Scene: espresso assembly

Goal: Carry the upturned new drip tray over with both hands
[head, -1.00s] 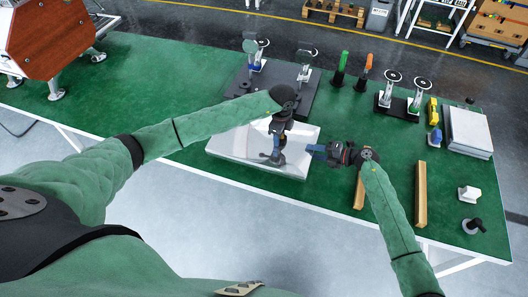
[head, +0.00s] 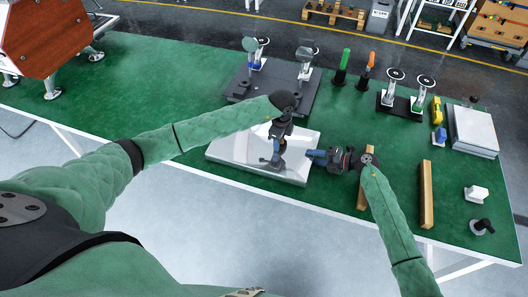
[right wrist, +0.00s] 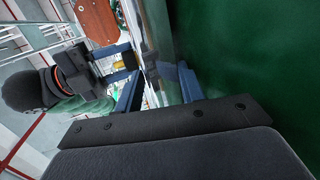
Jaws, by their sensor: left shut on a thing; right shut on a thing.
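The drip tray (head: 235,150) is a shiny, pale, flat rectangle near the front edge of the green bench in the head view. My left gripper (head: 276,162) reaches over it from above and is shut at its front right part. My right gripper (head: 313,156) comes in from the right and is shut on its right edge. The fingers hide the exact contact. I cannot tell whether the tray touches the bench. In the right wrist view, my right gripper's fingers (right wrist: 160,92) close on the tray's reflective edge, with my left gripper (right wrist: 120,65) beyond.
A dark base plate (head: 235,85) with upright metal parts stands behind the tray. Two wooden bars (head: 426,195) lie to the right, one partly behind my right gripper. A scale (head: 472,130) and a wood-sided machine (head: 45,35) stand farther out. Green bench left of the tray is clear.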

